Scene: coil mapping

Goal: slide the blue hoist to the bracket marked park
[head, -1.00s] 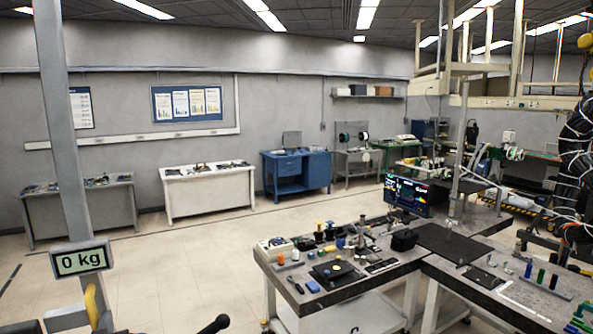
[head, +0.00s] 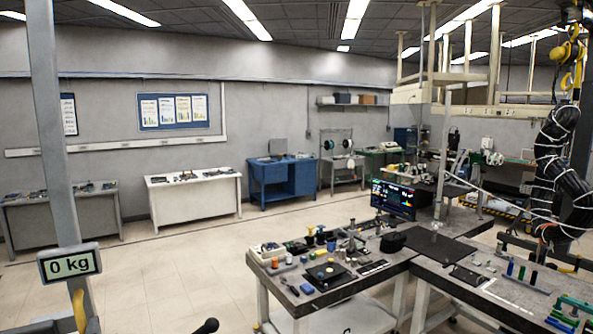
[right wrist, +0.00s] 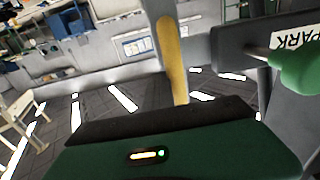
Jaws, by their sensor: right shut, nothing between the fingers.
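In the right wrist view, my right gripper (right wrist: 166,35) shows as a narrow grey and yellow finger shape above a dark green body with a small light. It is shut and empty. A grey bracket with a white sign reading PARK (right wrist: 292,38) is at the upper right, apart from the fingers in the picture. A green rounded knob (right wrist: 300,68) on a short grey rod overlaps the sign's lower part. I cannot make out the blue hoist in either view. My left gripper is not in view.
In the head view, a grey post with a 0 kg display (head: 69,263) stands at left. A cluttered dark-topped bench (head: 395,268) fills the lower right. Black bundled cables (head: 562,180) and a yellow hook block (head: 568,52) hang at right. Floor at left is clear.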

